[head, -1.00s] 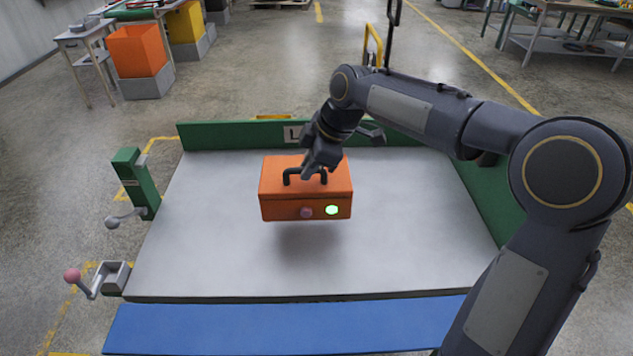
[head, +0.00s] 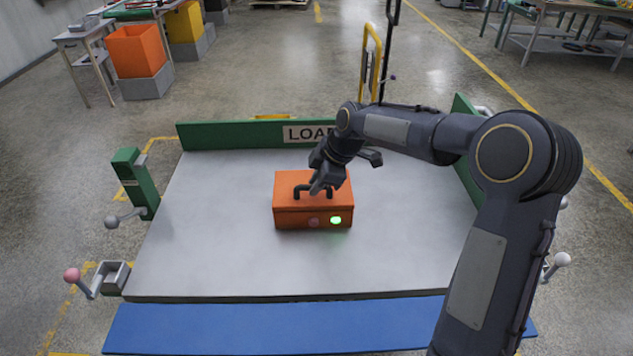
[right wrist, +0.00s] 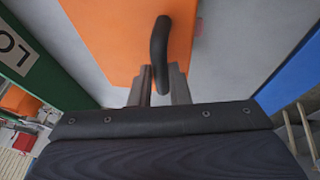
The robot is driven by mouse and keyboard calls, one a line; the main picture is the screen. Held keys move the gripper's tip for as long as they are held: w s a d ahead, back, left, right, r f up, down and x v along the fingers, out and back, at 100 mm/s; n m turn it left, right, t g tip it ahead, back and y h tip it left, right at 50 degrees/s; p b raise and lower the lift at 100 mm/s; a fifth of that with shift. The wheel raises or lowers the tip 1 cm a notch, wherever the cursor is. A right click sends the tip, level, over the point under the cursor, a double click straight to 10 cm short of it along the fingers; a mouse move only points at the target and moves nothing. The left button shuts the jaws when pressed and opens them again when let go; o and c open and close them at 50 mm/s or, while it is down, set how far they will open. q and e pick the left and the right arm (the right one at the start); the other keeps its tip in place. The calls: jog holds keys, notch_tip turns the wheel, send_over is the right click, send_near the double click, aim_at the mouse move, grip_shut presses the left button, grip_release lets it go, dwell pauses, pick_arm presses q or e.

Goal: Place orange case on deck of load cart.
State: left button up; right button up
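The orange case (head: 299,217) is upright near the middle of the grey deck (head: 215,240) of the load cart. It appears to rest on the deck, with no clear gap below it. Its black handle is on top; a green lit lamp and a pinkish knob are on its front. My right gripper (head: 318,186) is at the handle from above. In the right wrist view my two fingers (right wrist: 161,88) are close on either side of the black handle (right wrist: 160,50), above the orange lid (right wrist: 115,35). My left gripper is not in view.
A green rim with a LOAD sign (head: 300,133) bounds the far side of the deck. A green post with a lever (head: 138,185) and a pink-knobbed lever (head: 76,277) stand at the left. A blue strip (head: 260,325) runs along the front. The deck around the case is clear.

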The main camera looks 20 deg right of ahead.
jog(key=o, duration=0.3)
jog(key=shift+o, duration=0.2)
jog(key=v, duration=1.1)
jog(key=s+r+m+t, duration=0.15)
jog(key=s+m, duration=0.55)
jog(key=s, duration=0.8)
jog(key=s+a+f+m, duration=0.1)
jog(key=s+f+m, duration=0.3)
jog(key=s, duration=0.3)
jog(key=s+a+f+m, duration=0.1)
jog(key=s+f+m, duration=0.3)
jog(key=s+m, duration=0.2)
jog(key=shift+s+a+t, duration=0.2)
jog(key=shift+s+t, duration=0.25)
jog(key=shift+s, duration=0.5)
